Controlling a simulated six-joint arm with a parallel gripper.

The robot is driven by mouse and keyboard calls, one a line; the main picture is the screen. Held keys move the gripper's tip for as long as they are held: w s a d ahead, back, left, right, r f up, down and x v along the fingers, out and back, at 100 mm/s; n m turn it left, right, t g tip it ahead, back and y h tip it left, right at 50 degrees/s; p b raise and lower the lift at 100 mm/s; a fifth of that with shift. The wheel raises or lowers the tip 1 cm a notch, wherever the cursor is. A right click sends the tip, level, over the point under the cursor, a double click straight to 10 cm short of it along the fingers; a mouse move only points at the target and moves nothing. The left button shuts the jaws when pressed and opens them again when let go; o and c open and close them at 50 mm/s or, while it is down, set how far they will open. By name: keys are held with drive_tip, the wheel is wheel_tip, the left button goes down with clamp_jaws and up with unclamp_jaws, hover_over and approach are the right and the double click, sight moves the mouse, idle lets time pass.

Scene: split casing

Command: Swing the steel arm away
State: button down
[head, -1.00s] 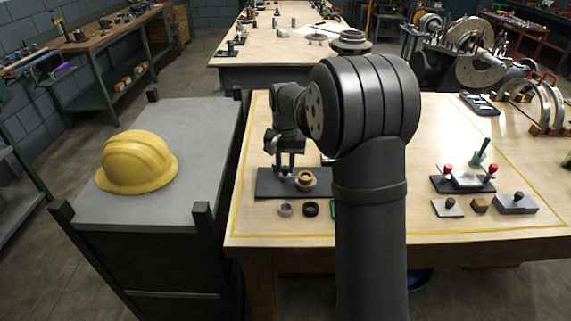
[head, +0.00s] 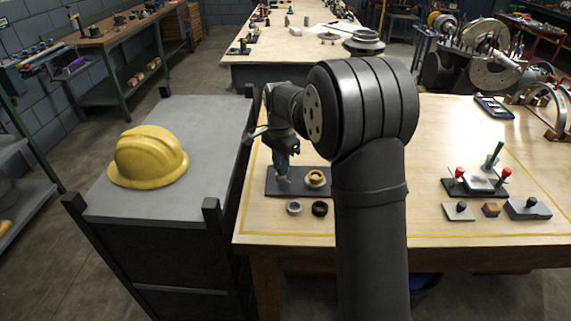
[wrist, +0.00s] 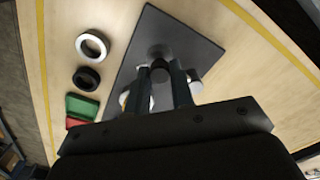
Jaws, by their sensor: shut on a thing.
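My gripper (head: 284,167) points down over the left part of a dark base plate (head: 325,191). In the wrist view my gripper (wrist: 161,82) has its two fingers on either side of a dark knob (wrist: 160,68), shut on it. I take the knob to be the steel arm's; most of the arm is hidden by the fingers and the gripper body. A cup with a brass-coloured ring (head: 316,178) stands on the plate, right of my gripper and apart from it. In the wrist view the plate (wrist: 185,38) also shows a round post top beyond the knob.
A pale ring (head: 294,208) and a black ring (head: 320,209) lie in front of the plate. Green and red blocks (wrist: 82,107) show in the wrist view. A red-knobbed fixture (head: 476,184) stands at the right. A yellow helmet (head: 148,158) lies on the grey side table.

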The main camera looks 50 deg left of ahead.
sight(278, 167)
drive_tip(key=shift+s+a+m, duration=0.25)
drive_tip(key=shift+a+m, duration=0.1)
drive_tip(key=shift+m, duration=0.35)
drive_tip(key=c, duration=1.3)
unclamp_jaws()
drive_tip(key=shift+o, duration=0.2)
drive_tip(key=shift+r, duration=0.1)
wheel_tip(278, 167, up, 17)
drive_tip(key=shift+r, duration=0.15)
wheel_tip(278, 167, down, 18)
drive_tip(key=shift+r, duration=0.2)
